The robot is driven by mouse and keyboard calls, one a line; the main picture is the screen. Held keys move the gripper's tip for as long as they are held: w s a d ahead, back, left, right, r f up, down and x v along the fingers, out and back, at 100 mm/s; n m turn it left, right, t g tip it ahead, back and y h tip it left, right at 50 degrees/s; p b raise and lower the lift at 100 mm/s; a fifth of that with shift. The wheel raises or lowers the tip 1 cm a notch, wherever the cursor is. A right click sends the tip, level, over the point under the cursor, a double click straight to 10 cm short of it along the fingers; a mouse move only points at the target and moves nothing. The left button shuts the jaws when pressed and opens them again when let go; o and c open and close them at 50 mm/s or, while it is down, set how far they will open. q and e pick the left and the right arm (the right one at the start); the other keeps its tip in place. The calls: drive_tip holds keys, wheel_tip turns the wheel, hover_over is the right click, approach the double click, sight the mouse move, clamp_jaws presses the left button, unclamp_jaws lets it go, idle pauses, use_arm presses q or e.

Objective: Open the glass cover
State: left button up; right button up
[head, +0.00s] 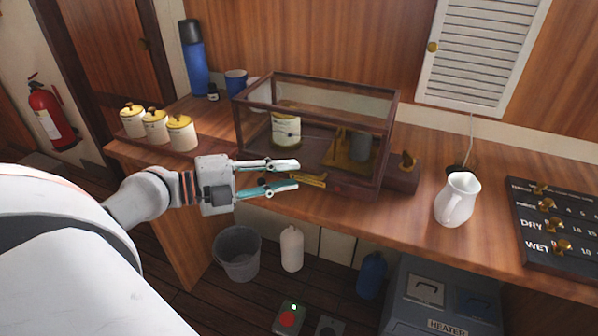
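The glass cover (318,93) is a dark wood-framed case with clear panes on the wooden counter. It appears to sit down on its base. Inside are a cream drum (286,128) and a brass mechanism (345,150) with a grey cylinder. A brass bar (310,180) shows low at the front, partly behind my gripper. My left gripper (297,174) is in front of the case's lower front edge, its teal fingers pointing right. The fingers are apart with nothing visibly between them. I cannot tell whether they touch the case. My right gripper is out of view.
Cream canisters (155,127) stand left of the case; a blue flask (194,60) and blue mug (236,82) stand behind-left. A brass-topped block (403,175) adjoins its right side. A white jug (457,200) stands farther right. Below are a bucket (237,253) and heater (440,300).

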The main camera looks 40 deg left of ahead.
sight(296, 174)
use_arm(q)
drive_tip(key=shift+x, duration=1.75)
clamp_jaws()
